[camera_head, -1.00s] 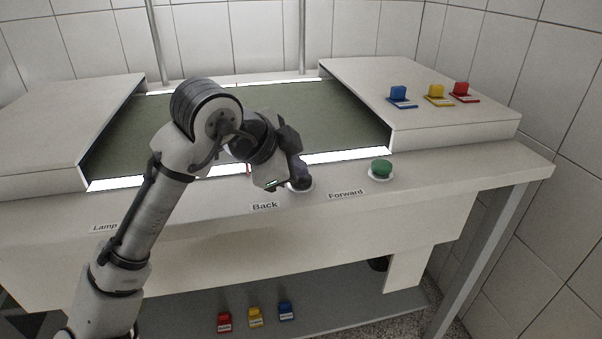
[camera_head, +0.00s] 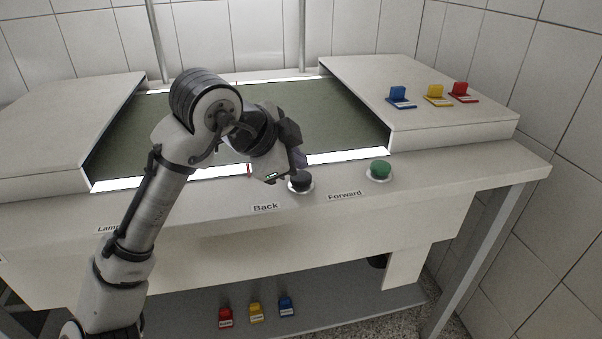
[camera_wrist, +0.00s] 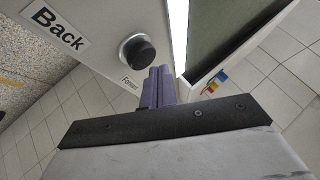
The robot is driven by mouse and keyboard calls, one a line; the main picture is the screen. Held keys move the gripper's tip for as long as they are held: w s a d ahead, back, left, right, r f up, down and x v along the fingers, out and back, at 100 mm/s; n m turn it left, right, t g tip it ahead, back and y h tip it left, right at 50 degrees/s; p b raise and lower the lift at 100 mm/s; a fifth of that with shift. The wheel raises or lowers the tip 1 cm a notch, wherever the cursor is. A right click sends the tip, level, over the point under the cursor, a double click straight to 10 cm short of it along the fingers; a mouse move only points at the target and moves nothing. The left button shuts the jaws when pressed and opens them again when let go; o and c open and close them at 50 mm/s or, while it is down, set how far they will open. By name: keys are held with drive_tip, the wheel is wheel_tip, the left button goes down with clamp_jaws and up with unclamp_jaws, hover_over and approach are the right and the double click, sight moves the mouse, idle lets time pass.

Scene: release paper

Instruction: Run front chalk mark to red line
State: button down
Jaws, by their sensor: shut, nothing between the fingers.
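The green belt (camera_head: 335,115) lies between two pale side covers, with a bright white strip along its front edge. A small red line (camera_head: 249,169) shows on the front strip, left of my gripper. I cannot make out a chalk mark on the belt; my arm hides part of it. The black Back button (camera_head: 301,183) and the green Forward button (camera_head: 380,168) sit on the front ledge. My gripper (camera_head: 300,159) is shut and empty, just above and behind the black button. In the wrist view its purple fingers (camera_wrist: 158,87) are beside the black button (camera_wrist: 138,52), apart from it.
Several similar blocks stand on the lower shelf (camera_head: 360,306). Labels mark Back (camera_head: 265,207) and Forward (camera_head: 345,196). Two upright posts rise behind the belt.

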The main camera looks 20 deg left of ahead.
sight(296, 178)
drive_tip(key=shift+r+p, duration=2.2)
drive_tip(key=shift+r, duration=0.4)
